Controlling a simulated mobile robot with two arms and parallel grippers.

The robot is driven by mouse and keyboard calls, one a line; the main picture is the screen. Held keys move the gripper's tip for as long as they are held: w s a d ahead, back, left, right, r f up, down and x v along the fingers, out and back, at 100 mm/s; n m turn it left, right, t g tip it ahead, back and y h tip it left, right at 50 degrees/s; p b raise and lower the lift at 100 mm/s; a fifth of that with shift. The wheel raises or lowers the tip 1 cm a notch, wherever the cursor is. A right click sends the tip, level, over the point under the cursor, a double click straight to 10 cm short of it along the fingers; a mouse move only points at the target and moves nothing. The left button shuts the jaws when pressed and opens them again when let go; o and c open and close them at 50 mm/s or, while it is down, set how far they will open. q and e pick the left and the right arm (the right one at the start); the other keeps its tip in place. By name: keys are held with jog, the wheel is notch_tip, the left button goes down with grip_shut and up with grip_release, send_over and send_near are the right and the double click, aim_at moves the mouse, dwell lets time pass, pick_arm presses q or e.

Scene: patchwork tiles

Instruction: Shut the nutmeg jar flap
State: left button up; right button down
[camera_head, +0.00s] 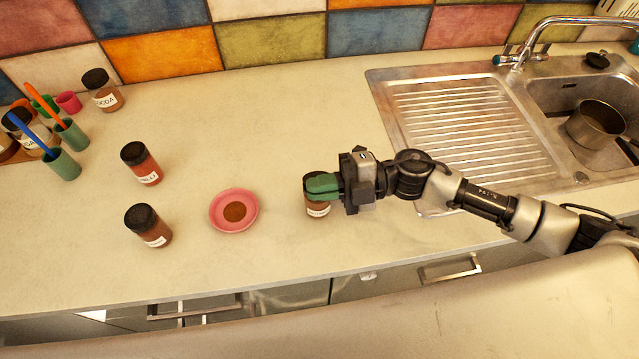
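A small jar (317,211) with brown contents and a white label stands on the counter right of the pink dish. Its label is partly hidden and too small to read, so I cannot confirm it is the nutmeg jar. My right gripper (322,186) reaches in from the right, its green-tipped end over the jar's top. It covers most of the dark lid, so I cannot tell whether a flap is open or shut, or whether the fingers touch it. The finger opening is also hidden. My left gripper is not in view.
A pink dish (222,221) holds brown powder. Dark-lidded jars (155,236), (146,173) and (107,98) stand to the left, near green cups (63,164) with utensils. A sink (560,104) with a pot (596,124) is at right. The counter's middle back is clear.

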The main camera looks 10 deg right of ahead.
dwell(0.5)
jog(key=c, duration=1.3)
grip_release()
jog(key=shift+s, duration=0.1)
jog(key=shift+c, duration=0.2)
jog(key=shift+f, duration=0.15)
